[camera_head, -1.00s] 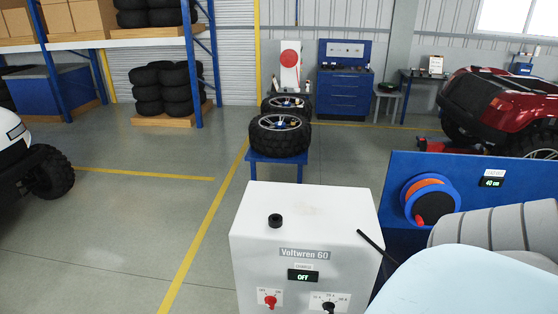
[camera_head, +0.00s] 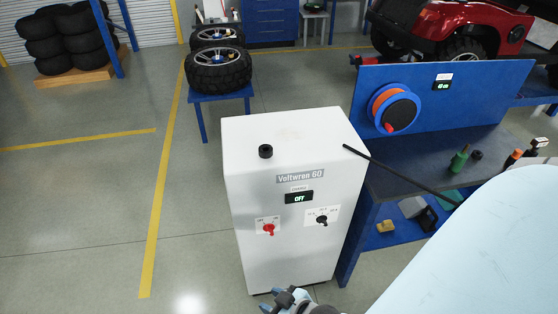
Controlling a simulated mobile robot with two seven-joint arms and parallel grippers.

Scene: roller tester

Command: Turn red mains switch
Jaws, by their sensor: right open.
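A black selector knob (camera_head: 321,220) sits to the right of the red one. My right gripper (camera_head: 279,301) shows at the bottom edge, below the red switch and apart from it. It is open, and its wrist is partly cut off by the frame. My left gripper is not in view.
A black rod (camera_head: 395,169) sticks out from the cabinet's top right. A blue workbench (camera_head: 440,145) with an orange reel (camera_head: 393,108) stands to the right. Tyres on a blue stand (camera_head: 222,97) are behind. The floor left of the cabinet is clear.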

